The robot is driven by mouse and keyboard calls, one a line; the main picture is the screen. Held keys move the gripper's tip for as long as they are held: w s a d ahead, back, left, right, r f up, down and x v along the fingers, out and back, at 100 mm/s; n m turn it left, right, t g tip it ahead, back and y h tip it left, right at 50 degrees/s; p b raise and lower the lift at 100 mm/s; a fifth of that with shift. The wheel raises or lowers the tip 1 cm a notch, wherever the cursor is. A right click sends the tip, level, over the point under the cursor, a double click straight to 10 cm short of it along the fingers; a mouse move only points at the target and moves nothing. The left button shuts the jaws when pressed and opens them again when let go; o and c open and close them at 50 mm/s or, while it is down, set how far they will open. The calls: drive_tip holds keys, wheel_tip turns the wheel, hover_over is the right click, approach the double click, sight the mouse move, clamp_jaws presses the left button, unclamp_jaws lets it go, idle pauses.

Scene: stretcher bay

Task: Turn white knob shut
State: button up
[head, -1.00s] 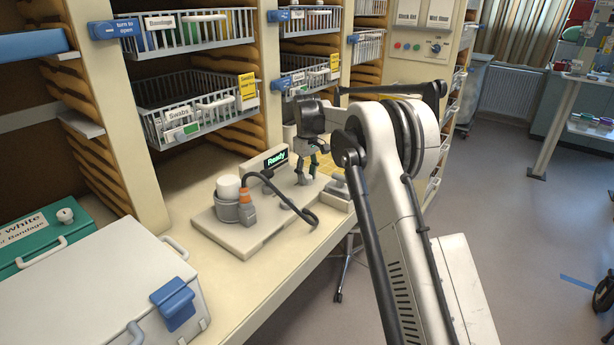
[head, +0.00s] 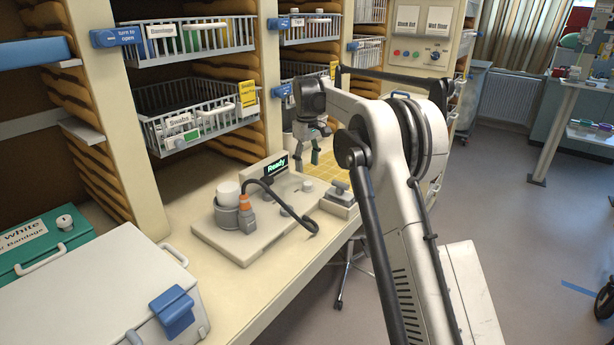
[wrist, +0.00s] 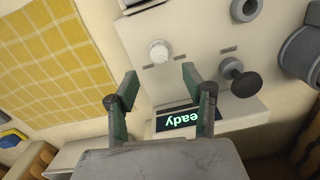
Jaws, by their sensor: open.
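A small round white knob (wrist: 160,51) sits on the pale panel of the device (wrist: 200,25). In the head view this device (head: 245,248) stands on the counter with its lit "Ready" display (head: 277,167). My gripper (wrist: 158,83) is open and empty, its two dark green-grey fingers apart. In the wrist view the knob lies just beyond the gap between the fingertips, and nothing touches it. In the head view my gripper (head: 309,158) hangs above the back right of the device. The knob's turned position is too small to read.
A dark knob (wrist: 240,80) stands beside the right finger. A yellow checked cloth (wrist: 50,65) lies to the left. A grey cup (head: 227,213), an orange-topped piece (head: 246,203) and a dark hose (head: 297,216) are on the device. Wire baskets (head: 205,115) hang behind.

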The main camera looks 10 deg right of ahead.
sight(307, 183)
drive_tip(key=shift+r, duration=2.25)
drive_tip(key=s+r+m+t, duration=0.2)
drive_tip(key=s+r, duration=0.4)
drive_tip(key=s, duration=0.7)
drive_tip(key=s+r+m+t, duration=0.15)
drive_tip(key=s+r, duration=0.45)
drive_tip(key=s, duration=0.6)
drive_tip(key=s+f+m+t, duration=0.1)
drive_tip(key=s+f, duration=0.3)
drive_tip(key=s, duration=0.5)
drive_tip(key=s+f+m+t, duration=0.1)
drive_tip(key=s+f, duration=0.3)
drive_tip(key=s, duration=0.5)
drive_tip(key=s+f+m+t, duration=0.1)
drive_tip(key=s+f, duration=0.4)
drive_tip(key=s, duration=0.4)
drive_tip(key=shift+t, duration=0.35)
